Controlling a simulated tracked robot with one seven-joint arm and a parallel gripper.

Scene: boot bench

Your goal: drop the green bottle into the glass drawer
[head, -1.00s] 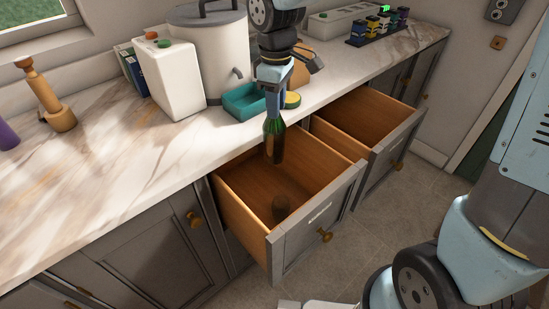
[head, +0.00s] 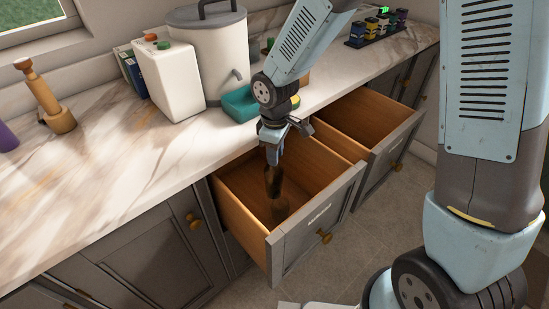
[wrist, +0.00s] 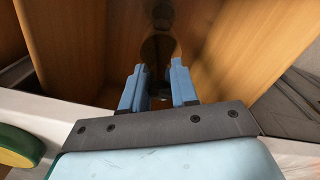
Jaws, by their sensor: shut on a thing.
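The green bottle (head: 273,183) looks dark and hangs upright inside the open left drawer (head: 232,205), below its rim. My gripper (head: 272,158) is shut on its upper part, coming down from above. In the wrist view my two blue fingers (wrist: 157,88) stand either side of the dark bottle (wrist: 158,52), which is hard to make out against the brown wood. A dark round patch lies on the drawer floor under the bottle; I cannot tell whether it is shadow or an object. The drawer front has a small pale label (head: 318,212), too small to read.
A second open drawer (head: 378,118) is to the right and looks empty. On the marble counter (head: 110,170) stand a teal tray (head: 240,103), a white container (head: 172,82), a large lidded pot (head: 212,45) and a wooden mill (head: 50,100).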

